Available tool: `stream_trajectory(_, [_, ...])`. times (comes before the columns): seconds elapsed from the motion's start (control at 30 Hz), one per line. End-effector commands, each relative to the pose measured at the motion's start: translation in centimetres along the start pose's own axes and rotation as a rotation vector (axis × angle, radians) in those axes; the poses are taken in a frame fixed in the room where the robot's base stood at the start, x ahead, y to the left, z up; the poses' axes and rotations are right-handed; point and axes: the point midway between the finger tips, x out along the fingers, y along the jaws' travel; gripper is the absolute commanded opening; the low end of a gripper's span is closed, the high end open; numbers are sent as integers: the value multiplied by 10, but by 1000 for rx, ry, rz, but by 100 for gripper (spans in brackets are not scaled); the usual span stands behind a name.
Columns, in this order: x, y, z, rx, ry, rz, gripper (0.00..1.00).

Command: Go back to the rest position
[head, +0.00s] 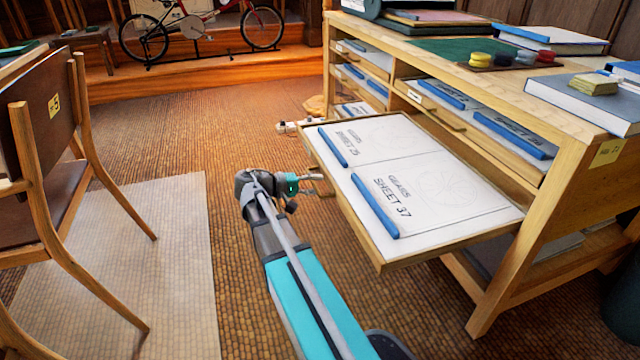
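My arm reaches up from the bottom of the head view, and my gripper (314,184) is at its far end, close to the front edge of the pulled-out drawer (342,208). The fingers are small and partly merge with the drawer edge behind them. I cannot tell whether they touch the drawer or how far apart they are. In the drawer lie two drawing boards with blue edge strips, Sheet 25 (375,137) and Sheet 37 (440,190).
The wooden cabinet (545,225) stands on the right, with books and coloured discs on top. A chair (60,230) and a pale mat (170,270) are on the left. A bicycle (205,30) stands at the back. Carpet (210,125) between them is mostly clear.

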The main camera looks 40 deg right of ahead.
Motion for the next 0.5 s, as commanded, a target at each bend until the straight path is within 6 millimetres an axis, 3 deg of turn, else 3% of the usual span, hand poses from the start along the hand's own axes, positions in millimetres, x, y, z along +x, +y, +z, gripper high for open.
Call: stream_trajectory(0.5, [-1,1,0,-2,4,-3,51])
